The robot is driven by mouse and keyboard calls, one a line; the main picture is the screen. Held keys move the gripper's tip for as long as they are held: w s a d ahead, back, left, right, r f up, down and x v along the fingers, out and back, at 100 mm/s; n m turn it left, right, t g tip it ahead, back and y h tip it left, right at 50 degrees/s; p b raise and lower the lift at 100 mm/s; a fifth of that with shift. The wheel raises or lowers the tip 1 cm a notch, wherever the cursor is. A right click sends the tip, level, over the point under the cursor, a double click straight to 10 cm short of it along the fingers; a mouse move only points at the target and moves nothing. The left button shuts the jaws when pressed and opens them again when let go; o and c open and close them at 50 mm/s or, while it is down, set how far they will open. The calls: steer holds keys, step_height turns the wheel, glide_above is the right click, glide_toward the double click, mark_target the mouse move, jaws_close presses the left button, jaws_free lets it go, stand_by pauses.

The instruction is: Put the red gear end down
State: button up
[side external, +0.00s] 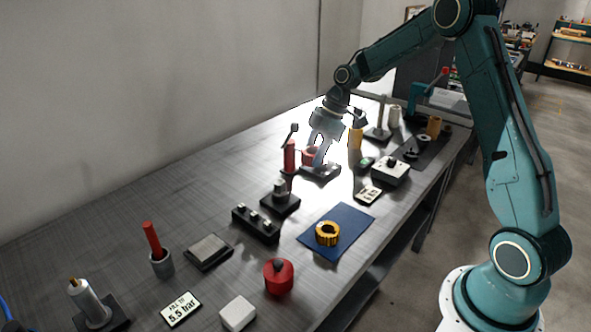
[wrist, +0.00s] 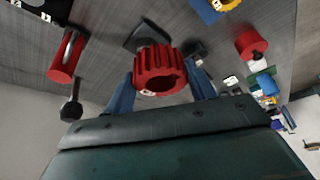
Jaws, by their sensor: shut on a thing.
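The red gear (wrist: 158,66) is a toothed ring with an open bore and a small pale mark on its rim. In the wrist view it sits between the two blue fingers of my gripper (wrist: 162,88), which is shut on it. In the side view my gripper (side external: 320,150) is over the far middle of the bench, and the gear (side external: 309,153) shows beside a finger, partly hidden. A dark block (side external: 321,172) is just below the gripper; I cannot tell whether the gear touches anything.
A red cylinder (side external: 289,156) stands close left of the gripper. A yellow gear (side external: 327,233) lies on a blue mat (side external: 349,218). A black block with pegs (side external: 256,223), a red knobbed weight (side external: 279,276) and a grey control box (side external: 391,171) stand around. Bare bench lies at left.

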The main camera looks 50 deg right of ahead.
step_height(320, 180, up, 5)
glide_above(345, 219)
steer(key=d, duration=0.1)
steer(key=shift+s, duration=0.45)
steer(key=shift+f, duration=0.1)
step_height(345, 219, down, 16)
steer(key=shift+f, duration=1.9)
steer(key=shift+f, duration=0.1)
